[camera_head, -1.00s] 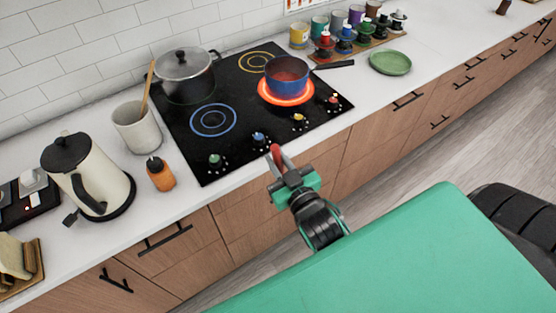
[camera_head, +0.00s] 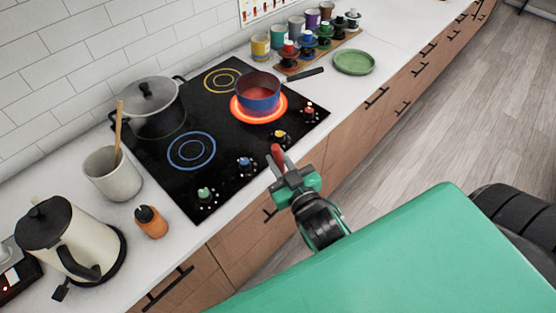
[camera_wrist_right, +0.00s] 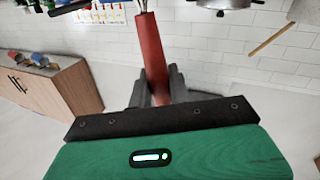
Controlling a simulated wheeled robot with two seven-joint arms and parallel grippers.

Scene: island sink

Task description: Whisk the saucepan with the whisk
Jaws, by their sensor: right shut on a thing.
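My right gripper (camera_head: 283,172) is shut on a red handle (camera_head: 277,153), likely the whisk's, in front of the cooktop's front edge and apart from the saucepan. In the right wrist view the red handle (camera_wrist_right: 150,58) rises between the fingers (camera_wrist_right: 159,84); a bit of metal shows at its top edge, and the rest of the whisk is out of frame. My left gripper is not in view.
A lidded pot (camera_head: 154,108) stands at the cooktop's back left. A crock with a wooden spoon (camera_head: 113,172), an orange bottle (camera_head: 150,221) and a kettle (camera_head: 70,240) stand to the left. A green plate (camera_head: 354,62) and several cups are to the right.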

